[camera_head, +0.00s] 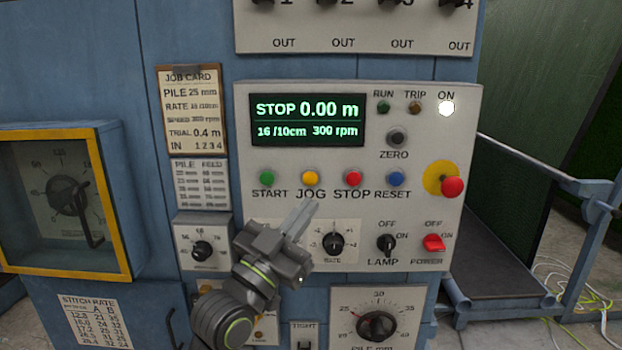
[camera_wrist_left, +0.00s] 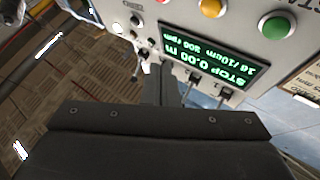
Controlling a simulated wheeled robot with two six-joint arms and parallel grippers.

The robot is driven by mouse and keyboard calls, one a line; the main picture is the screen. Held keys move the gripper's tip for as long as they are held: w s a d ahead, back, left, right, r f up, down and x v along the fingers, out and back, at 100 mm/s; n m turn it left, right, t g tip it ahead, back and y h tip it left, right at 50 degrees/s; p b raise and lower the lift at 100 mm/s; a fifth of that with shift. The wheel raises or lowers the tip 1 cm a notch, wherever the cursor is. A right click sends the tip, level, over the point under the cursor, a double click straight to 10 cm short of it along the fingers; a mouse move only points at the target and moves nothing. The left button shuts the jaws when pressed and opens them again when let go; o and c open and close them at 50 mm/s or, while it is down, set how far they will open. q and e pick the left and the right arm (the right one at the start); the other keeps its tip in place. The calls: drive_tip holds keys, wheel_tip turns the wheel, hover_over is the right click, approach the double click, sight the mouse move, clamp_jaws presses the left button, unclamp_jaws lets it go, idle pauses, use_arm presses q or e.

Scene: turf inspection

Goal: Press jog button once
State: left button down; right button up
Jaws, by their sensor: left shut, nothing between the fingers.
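The yellow JOG button (camera_head: 310,178) sits on the pale control panel (camera_head: 420,200), between the green START button (camera_head: 267,178) and the red STOP button (camera_head: 353,178). My left gripper (camera_head: 312,206) is shut and empty, its fingertips just below the JOG label in the head view. I cannot tell the gap between the fingertips and the panel. In the left wrist view the panel appears upside down, with the yellow button (camera_wrist_left: 211,7) at the top edge and the shut fingers (camera_wrist_left: 160,80) below it. The display (camera_head: 307,120) reads STOP 0.00 m. My right gripper is not in view.
The blue RESET button (camera_head: 396,178) and a red emergency knob (camera_head: 452,187) lie to the right. A RATE knob (camera_head: 333,243), LAMP switch (camera_head: 386,244) and red POWER switch (camera_head: 433,243) are below. The ON lamp (camera_head: 446,108) is lit white.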

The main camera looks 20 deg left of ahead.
use_arm(q)
drive_tip(key=b, duration=0.2)
approach(310, 178)
drive_tip(key=shift+w+d+r, duration=1.7)
drive_tip(key=shift+w+d, duration=0.15)
drive_tip(key=shift+w, duration=0.1)
drive_tip(key=shift+w, duration=0.1)
idle(0.6)
drive_tip(key=shift+w+a, duration=0.15)
drive_tip(key=shift+w, duration=0.15)
drive_tip(key=shift+w+a+b, duration=0.1)
drive_tip(key=shift+w+b, duration=0.35)
drive_tip(key=shift+w, duration=0.05)
idle(0.7)
drive_tip(key=shift+s, duration=0.15)
drive_tip(key=shift+s+d+p, duration=0.25)
drive_tip(key=shift+s+p, duration=0.15)
drive_tip(key=shift+s, duration=0.35)
